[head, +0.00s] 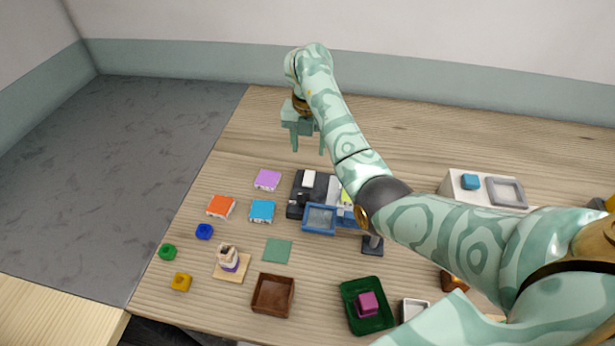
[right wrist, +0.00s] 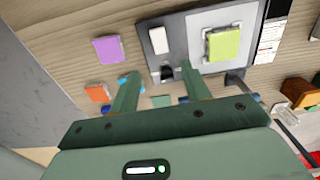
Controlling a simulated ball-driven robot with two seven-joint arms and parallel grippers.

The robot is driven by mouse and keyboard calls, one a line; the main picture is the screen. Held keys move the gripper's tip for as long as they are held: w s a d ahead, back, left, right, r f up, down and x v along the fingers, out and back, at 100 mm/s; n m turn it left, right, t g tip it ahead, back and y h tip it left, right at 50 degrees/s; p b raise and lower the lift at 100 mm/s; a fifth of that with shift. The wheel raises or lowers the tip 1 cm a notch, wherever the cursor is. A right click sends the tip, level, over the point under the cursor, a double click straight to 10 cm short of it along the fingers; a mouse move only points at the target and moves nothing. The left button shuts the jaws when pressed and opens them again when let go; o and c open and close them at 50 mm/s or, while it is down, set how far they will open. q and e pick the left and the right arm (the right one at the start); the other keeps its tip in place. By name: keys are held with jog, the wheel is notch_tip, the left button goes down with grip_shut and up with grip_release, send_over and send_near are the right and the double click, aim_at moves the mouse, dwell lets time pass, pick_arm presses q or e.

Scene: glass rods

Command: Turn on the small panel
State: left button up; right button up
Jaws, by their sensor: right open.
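A dark grey panel (head: 298,206) with a white raised block (head: 309,179) lies mid-table, partly behind my right arm. In the right wrist view the dark panel (right wrist: 151,50) carries the white block (right wrist: 155,40) and a small black part (right wrist: 167,73). Beside them is a light grey plate (right wrist: 188,33) with a lime green square (right wrist: 223,44). I cannot tell whether anything on it is lit. My right gripper (head: 308,142) is open and empty, beyond the panel in the head view; its fingers also show in the right wrist view (right wrist: 161,76). My left gripper is out of view.
A blue tray (head: 305,228) sits in front of the panel. Purple (head: 268,179), orange (head: 221,206) and light blue (head: 262,211) blocks lie left of it. A white box (head: 451,190) with a blue button stands right. The far table is clear.

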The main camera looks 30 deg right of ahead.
aim_at(308, 180)
notch_tip(308, 180, down, 10)
jog(key=b, duration=0.4)
jog(key=shift+f, duration=0.4)
jog(key=c, duration=1)
